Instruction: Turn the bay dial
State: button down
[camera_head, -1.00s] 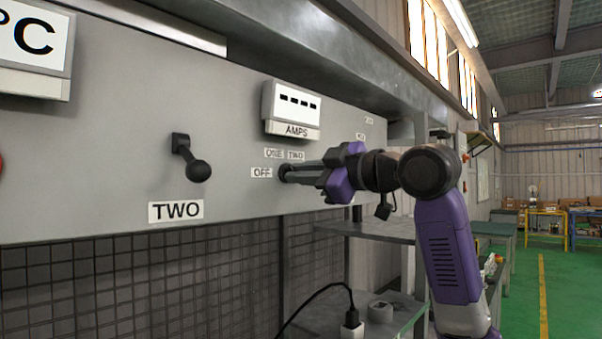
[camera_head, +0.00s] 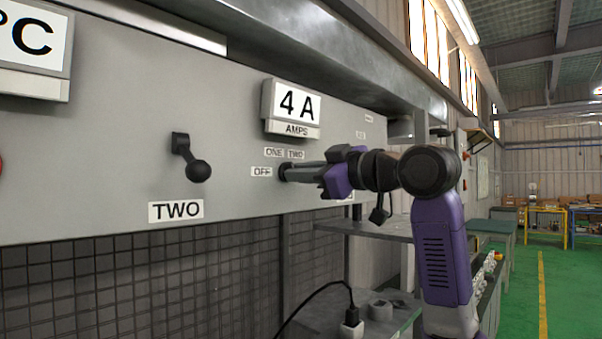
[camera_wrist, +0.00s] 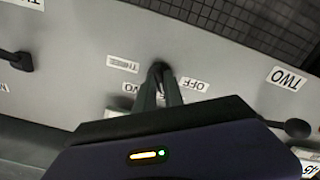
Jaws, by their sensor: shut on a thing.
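The bay dial (camera_head: 282,173) is a small dark knob on the grey panel, mostly hidden behind my fingertips. Labels OFF (camera_head: 262,172), ONE (camera_head: 274,153) and TWO (camera_head: 296,155) sit around it. My gripper (camera_head: 291,173) is shut on the dial, reaching in from the right. In the wrist view the fingers meet at the dial (camera_wrist: 158,68), between the THREE label (camera_wrist: 122,64) and the OFF label (camera_wrist: 194,85). The dial's pointer cannot be made out. The AMPS display (camera_head: 296,104) above reads 4 A.
A black lever (camera_head: 192,160) with a ball knob stands out left of the dial, above a larger TWO label (camera_head: 176,211). A metal ledge overhangs the panel. Below right is a shelf with a plug (camera_head: 351,328) and cable. The green floor at right is open.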

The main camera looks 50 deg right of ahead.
jog(key=c, duration=1.4)
grip_release()
jog(key=shift+c, duration=0.2)
jog(key=shift+s, duration=0.15)
jog(key=s+b, duration=0.2)
jog(key=s, duration=0.5)
jog(key=shift+s+d+b, duration=0.15)
jog(key=shift+s+b, duration=0.15)
